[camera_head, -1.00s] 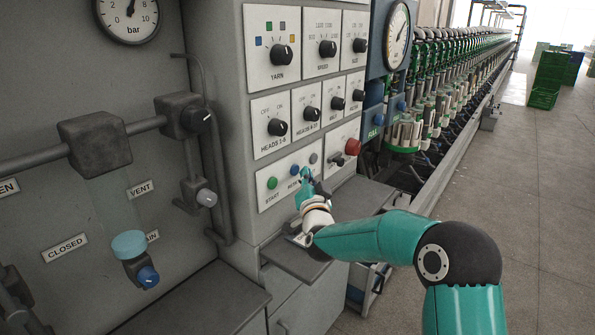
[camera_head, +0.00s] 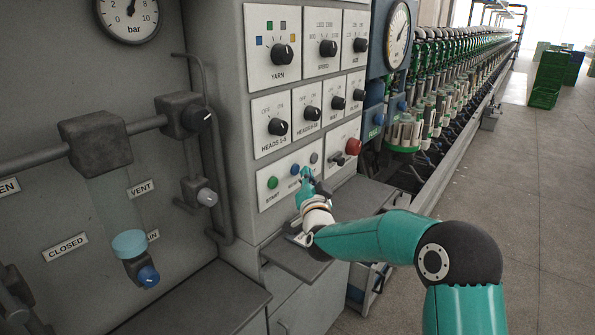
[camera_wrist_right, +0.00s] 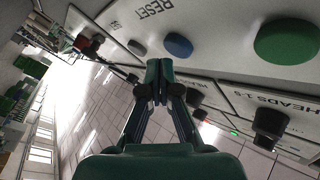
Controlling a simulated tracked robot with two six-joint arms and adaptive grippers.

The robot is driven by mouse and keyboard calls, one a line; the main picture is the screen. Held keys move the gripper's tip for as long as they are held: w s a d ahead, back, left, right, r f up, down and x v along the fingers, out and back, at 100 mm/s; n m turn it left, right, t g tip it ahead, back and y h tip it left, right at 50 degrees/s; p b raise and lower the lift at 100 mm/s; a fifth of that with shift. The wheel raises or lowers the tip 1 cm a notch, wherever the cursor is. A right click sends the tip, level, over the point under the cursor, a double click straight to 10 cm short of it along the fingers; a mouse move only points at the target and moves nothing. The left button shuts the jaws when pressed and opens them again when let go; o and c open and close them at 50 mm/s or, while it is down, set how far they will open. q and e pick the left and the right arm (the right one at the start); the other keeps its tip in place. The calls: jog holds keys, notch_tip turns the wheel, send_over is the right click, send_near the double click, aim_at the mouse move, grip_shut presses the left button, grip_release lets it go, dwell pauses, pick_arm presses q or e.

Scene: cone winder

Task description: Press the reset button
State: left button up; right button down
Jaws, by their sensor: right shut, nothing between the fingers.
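The reset button is a round blue button (camera_head: 294,169) on the lower panel of the grey cabinet, with a RESET label by it. In the right wrist view the blue button (camera_wrist_right: 178,45) sits near the fingertips, between a green button (camera_wrist_right: 287,40) and a grey one (camera_wrist_right: 137,48). My right gripper (camera_head: 305,173) is shut and empty, just right of the blue button in the head view. In the right wrist view its closed fingertips (camera_wrist_right: 159,66) are close to the blue and grey buttons; I cannot tell if they touch anything. My left gripper is not in view.
The green start button (camera_head: 272,183) and grey button (camera_head: 314,158) flank the blue one. A red knob (camera_head: 353,147) is to the right and black rotary knobs (camera_head: 278,127) are above. A grey ledge (camera_head: 352,205) juts out below the panel.

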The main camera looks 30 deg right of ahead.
jog(key=shift+w+a+r+b, duration=0.1)
jog(key=shift+w+a+b, duration=0.05)
jog(key=shift+w+b, duration=0.2)
jog(key=shift+w+a, duration=0.2)
jog(key=shift+w, duration=0.15)
dwell(1.0)
jog(key=shift+s+d+b, duration=0.2)
jog(key=shift+s+b, duration=0.2)
jog(key=shift+b, duration=0.3)
jog(key=shift+s+d, duration=0.15)
jog(key=shift+s, duration=0.2)
jog(key=shift+b, duration=0.3)
